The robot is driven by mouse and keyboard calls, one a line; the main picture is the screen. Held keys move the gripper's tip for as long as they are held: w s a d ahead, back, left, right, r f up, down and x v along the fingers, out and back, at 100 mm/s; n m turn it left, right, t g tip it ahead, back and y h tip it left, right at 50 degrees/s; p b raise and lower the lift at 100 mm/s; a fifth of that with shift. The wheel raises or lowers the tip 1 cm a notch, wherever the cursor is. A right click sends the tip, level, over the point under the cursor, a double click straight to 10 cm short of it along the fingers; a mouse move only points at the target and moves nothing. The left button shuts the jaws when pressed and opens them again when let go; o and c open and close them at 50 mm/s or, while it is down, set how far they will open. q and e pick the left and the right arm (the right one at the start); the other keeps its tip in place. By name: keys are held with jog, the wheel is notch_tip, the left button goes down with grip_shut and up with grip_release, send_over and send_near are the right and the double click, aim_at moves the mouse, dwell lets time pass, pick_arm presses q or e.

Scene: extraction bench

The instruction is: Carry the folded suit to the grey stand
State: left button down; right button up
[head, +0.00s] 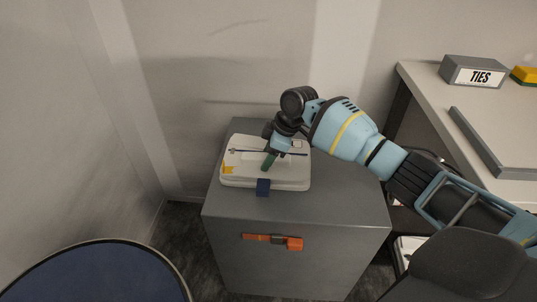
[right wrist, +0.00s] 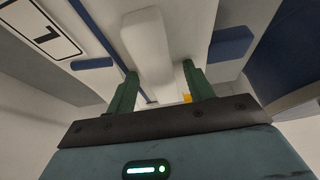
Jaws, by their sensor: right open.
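The folded suit (head: 240,178) is a flat white bundle with yellow and dark blue parts. It lies on top of the grey stand (head: 345,205), towards the left side. My right gripper (head: 270,160) is over the suit and points down at it. In the right wrist view, its two green fingers (right wrist: 160,82) are open, with a raised white strip of the suit (right wrist: 150,45) showing between and beyond them. I cannot tell whether the fingers touch the suit. The gripper hides part of the suit in the head view. My left gripper is not in view.
An orange and grey piece (head: 270,241) is on the stand's front. A light table (head: 430,90) at the right bears a grey "TIES" box (head: 477,71). A round blue-topped object (head: 95,275) is at the lower left. Walls are close behind and left; the stand's right top is bare.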

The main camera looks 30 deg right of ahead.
jog(key=shift+s+d+r, duration=0.1)
jog(key=shift+d+r, duration=0.05)
jog(key=shift+r, duration=0.4)
jog(key=p+v, duration=0.3)
jog(key=v, duration=0.8)
jog(key=shift+d, duration=0.1)
